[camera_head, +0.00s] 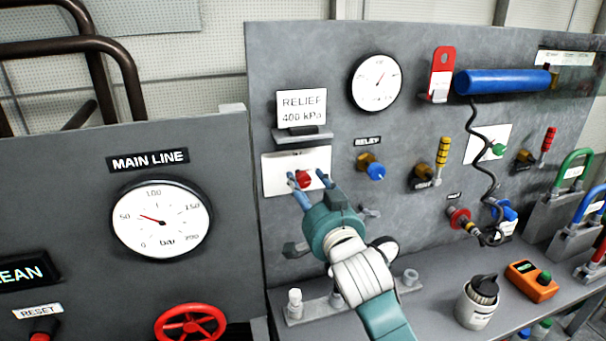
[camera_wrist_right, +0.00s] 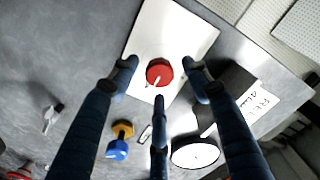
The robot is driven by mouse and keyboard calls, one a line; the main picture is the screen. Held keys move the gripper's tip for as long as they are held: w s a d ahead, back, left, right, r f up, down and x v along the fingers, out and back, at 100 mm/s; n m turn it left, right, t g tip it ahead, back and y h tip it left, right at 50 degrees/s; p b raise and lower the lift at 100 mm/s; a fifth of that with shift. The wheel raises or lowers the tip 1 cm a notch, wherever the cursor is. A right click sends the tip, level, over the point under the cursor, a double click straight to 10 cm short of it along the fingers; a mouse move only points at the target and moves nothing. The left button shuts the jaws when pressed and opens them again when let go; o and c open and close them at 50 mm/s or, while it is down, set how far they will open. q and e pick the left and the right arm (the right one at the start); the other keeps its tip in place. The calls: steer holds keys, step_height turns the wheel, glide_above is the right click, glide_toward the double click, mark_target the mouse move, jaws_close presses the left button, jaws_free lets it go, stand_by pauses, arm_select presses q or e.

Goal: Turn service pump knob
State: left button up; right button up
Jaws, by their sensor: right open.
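A red knob (camera_head: 304,178) sits on a white plate (camera_head: 276,176) on the grey panel, below the "RELIEF 400 kPa" sign. In the right wrist view the red knob (camera_wrist_right: 158,72) has a white pointer mark and is near the middle of the white plate (camera_wrist_right: 182,35). I see no label naming it as the service pump knob. My right gripper (camera_head: 308,179) is open in front of the plate. In its wrist view the right gripper (camera_wrist_right: 160,68) has blue fingers spread on both sides of the knob, with a gap. A third finger points at it from below. My left gripper is not in view.
A blue knob (camera_head: 374,171) on a yellow base and a round gauge (camera_head: 376,82) are to the right. A small shelf (camera_head: 302,134) juts out above the plate. Left stands the main line gauge (camera_head: 160,218). A bench (camera_head: 425,300) runs below, holding an orange meter (camera_head: 530,281).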

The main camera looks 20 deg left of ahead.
mark_target(304, 182)
steer(key=shift+p+x, duration=0.35)
steer(key=shift+x, duration=1.2)
steer(key=shift+c, duration=0.5)
steer(key=c, duration=1.1)
